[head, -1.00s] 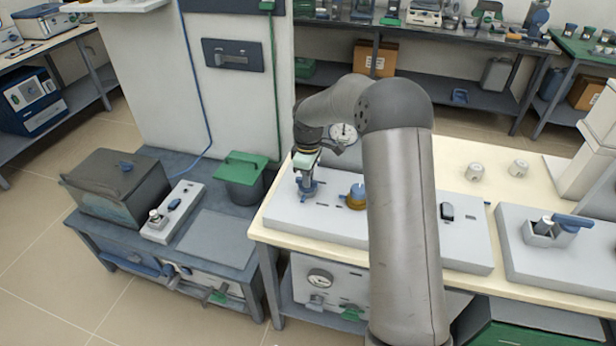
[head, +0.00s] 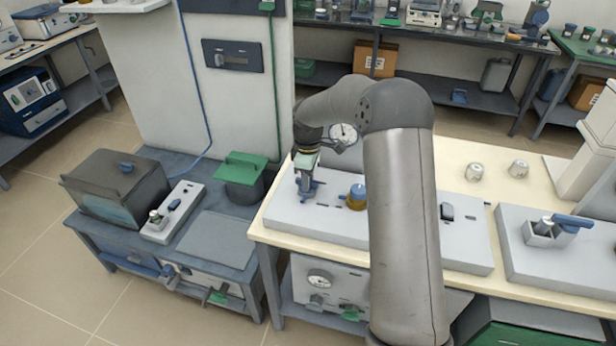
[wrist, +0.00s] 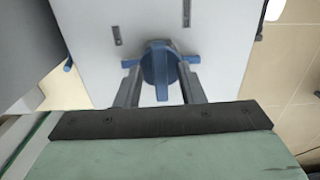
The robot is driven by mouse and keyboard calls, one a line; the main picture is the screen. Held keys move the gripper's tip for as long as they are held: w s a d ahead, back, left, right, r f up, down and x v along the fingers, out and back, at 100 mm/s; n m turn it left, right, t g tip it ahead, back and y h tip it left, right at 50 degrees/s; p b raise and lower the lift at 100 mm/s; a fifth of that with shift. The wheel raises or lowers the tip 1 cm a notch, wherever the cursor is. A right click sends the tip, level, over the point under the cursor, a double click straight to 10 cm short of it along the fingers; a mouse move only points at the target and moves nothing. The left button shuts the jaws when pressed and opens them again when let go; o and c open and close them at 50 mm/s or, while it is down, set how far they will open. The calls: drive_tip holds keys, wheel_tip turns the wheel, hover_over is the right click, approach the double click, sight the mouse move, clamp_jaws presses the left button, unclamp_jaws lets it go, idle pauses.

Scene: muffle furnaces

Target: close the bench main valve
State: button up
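A blue valve handle (head: 306,189) stands at the left end of a pale grey panel (head: 330,222) on the cream bench. In the wrist view the handle (wrist: 160,66) has a rounded middle, an upright fin and blue ends to both sides. My gripper (head: 306,178) points down at it. In the wrist view my gripper's two fingers (wrist: 160,75) stand on either side of the handle's middle. Their tips are very close to it; whether they press on it I cannot tell. The green and dark gripper body hides the lower wrist view.
A brass-coloured knob (head: 356,197) stands right of the handle on the same panel, with a gauge (head: 343,133) behind. A green-lidded pot (head: 242,175) and a dark box (head: 112,185) are on the lower bench to the left. Another panel with a blue lever (head: 572,222) is at right.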

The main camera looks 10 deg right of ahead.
wheel_tip(320, 180, up, 17)
drive_tip(key=b, duration=0.1)
drive_tip(key=shift+r, duration=0.2)
drive_tip(key=shift+s, duration=0.1)
idle(0.5)
drive_tip(key=s+f+m, duration=0.2)
drive_tip(key=s+m, duration=0.2)
drive_tip(key=s, duration=0.8)
drive_tip(key=s+a+f+m, duration=0.1)
drive_tip(key=s+f+m, duration=0.2)
drive_tip(key=s, duration=0.9)
drive_tip(key=s+f+m, duration=0.2)
drive_tip(key=s+m, duration=0.3)
drive_tip(key=s, duration=0.8)
drive_tip(key=shift+a+f, duration=0.15)
drive_tip(key=shift+w, duration=0.1)
